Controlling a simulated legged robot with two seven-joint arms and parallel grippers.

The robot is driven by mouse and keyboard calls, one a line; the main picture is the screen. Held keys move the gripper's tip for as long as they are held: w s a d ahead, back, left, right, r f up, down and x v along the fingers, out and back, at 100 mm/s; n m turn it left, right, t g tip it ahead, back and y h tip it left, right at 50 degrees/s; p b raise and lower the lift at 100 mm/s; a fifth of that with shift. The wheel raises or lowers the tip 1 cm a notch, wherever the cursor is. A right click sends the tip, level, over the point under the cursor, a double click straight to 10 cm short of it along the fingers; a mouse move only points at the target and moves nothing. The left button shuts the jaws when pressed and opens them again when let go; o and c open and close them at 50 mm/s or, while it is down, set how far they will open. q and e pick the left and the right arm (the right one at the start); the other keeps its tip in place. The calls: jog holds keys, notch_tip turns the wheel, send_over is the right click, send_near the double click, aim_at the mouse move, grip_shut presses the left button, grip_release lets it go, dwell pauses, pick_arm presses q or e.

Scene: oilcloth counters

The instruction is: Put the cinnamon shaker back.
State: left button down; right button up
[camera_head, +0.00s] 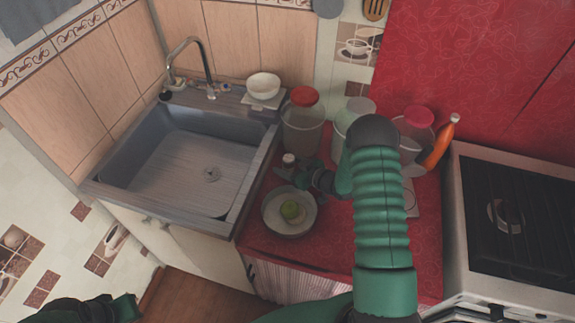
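A small shaker with a pale top (289,159), which may be the cinnamon shaker, stands on the red counter between the sink and a bowl. Its label is too small to read. My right gripper (294,172) is at the shaker, with dark fingers around its lower part. Whether they press on it or stand apart from it is too small to tell. My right arm covers part of the counter behind. My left gripper (95,311) shows only in part at the bottom left, over the floor, away from the counter; its fingers are not clear.
Behind stand a red-lidded container (303,131) and other lidded containers. An orange bottle (438,148) is near the stove (520,220). The sink (190,170) is empty.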

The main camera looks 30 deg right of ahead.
jog(key=shift+d+r, duration=0.1)
jog(key=v, duration=1.1)
jog(key=shift+s+d, duration=0.1)
jog(key=shift+s, duration=0.2)
jog(key=shift+r, duration=0.2)
jog(key=shift+w+a+r+g+h, duration=0.15)
jog(key=shift+w+r+g+h, duration=0.15)
jog(key=shift+w+g+h, duration=0.15)
jog(key=shift+w+a+r+g+h, duration=0.25)
jog(key=shift+w+r+h, duration=0.1)
jog(key=shift+w, duration=0.2)
jog(key=s+a+r+g+h, duration=0.1)
jog(key=s+a+g, duration=0.1)
jog(key=a, duration=0.1)
jog(key=s+a+r+m+g, duration=0.1)
jog(key=s+a+r+g, duration=0.1)
jog(key=a, duration=0.2)
jog(key=s+a+r+m+g+h, duration=0.1)
jog(key=s+a, duration=0.1)
jog(key=a, duration=0.1)
jog(key=shift+s+a+r+g+h, duration=0.15)
jog(key=shift+a+r+g+h, duration=0.15)
jog(key=shift+r+g, duration=0.1)
jog(key=s+a+r+g+y, duration=0.1)
jog(key=s+a+g, duration=0.2)
jog(key=s+a, duration=0.4)
jog(key=shift+s+a+m, duration=0.3)
jog(key=shift+s+m, duration=0.1)
jog(key=shift+s, duration=0.85)
